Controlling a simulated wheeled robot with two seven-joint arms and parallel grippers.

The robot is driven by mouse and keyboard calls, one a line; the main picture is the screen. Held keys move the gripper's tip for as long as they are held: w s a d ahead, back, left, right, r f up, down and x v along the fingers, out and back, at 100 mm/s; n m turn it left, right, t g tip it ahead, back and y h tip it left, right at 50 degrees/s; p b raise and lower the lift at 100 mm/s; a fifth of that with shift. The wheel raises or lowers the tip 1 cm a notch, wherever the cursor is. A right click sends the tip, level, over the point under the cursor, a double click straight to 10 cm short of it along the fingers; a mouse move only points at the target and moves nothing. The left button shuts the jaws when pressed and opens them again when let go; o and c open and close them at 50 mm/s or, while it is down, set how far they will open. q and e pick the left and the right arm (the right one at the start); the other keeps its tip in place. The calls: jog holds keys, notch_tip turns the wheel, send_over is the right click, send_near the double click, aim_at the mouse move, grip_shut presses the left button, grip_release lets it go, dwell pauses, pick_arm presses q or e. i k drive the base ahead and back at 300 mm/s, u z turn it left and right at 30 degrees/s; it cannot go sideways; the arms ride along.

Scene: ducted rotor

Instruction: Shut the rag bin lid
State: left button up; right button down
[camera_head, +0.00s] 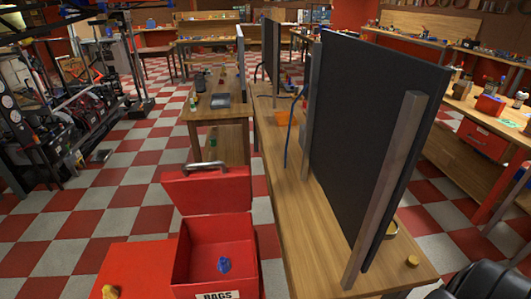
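The red rag bin (183,262) stands at the bottom middle of the head view, with a partly cut-off "RAGS" label on its front. Its red lid (208,190) is open and stands up at the back, with a grey metal handle (205,167) along its top edge. A crumpled blue rag (224,264) lies inside the bin. Neither of my grippers shows in this view.
A red flat-topped surface (140,268) is left of the bin, with a yellow item (110,292) on it. A wooden bench (285,205) with a tall dark panel (365,130) stands close on the right. Checkered floor (110,220) is clear to the left.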

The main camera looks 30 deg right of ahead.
aim_at(223, 189)
jog(key=z, duration=0.35)
jog(key=k, duration=1.35)
jog(key=u, duration=0.55)
